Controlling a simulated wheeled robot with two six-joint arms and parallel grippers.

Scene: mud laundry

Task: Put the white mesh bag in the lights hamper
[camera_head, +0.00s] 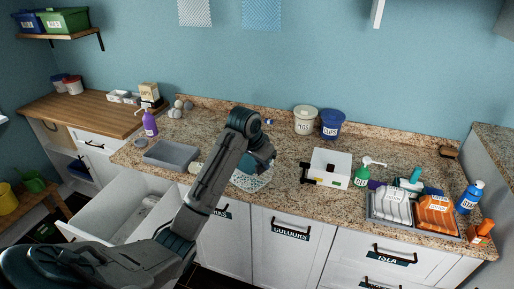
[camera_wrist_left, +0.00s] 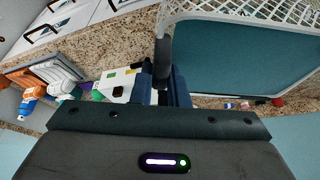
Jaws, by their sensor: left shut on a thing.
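My left gripper (camera_head: 260,166) is over the granite counter, and its arm comes in from the lower left. It is shut on the white mesh bag (camera_head: 250,181), which shows just below it as a pale netted patch, partly hidden by my arm. In the left wrist view, white netting (camera_wrist_left: 242,10) spreads beyond the gripper (camera_wrist_left: 165,88), around a flat teal area. A deep white hamper drawer (camera_head: 96,213) stands open at the left, with pale items inside; its label is not visible. My right gripper is not in view.
Closed fronts labelled COLOURS (camera_head: 290,234) and one ending in RKS (camera_head: 221,212) are below the counter. A grey tray (camera_head: 171,154), a white box (camera_head: 331,167) and two tubs, white (camera_head: 306,121) and blue (camera_head: 332,124), stand on the counter. Bottles crowd the right end.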

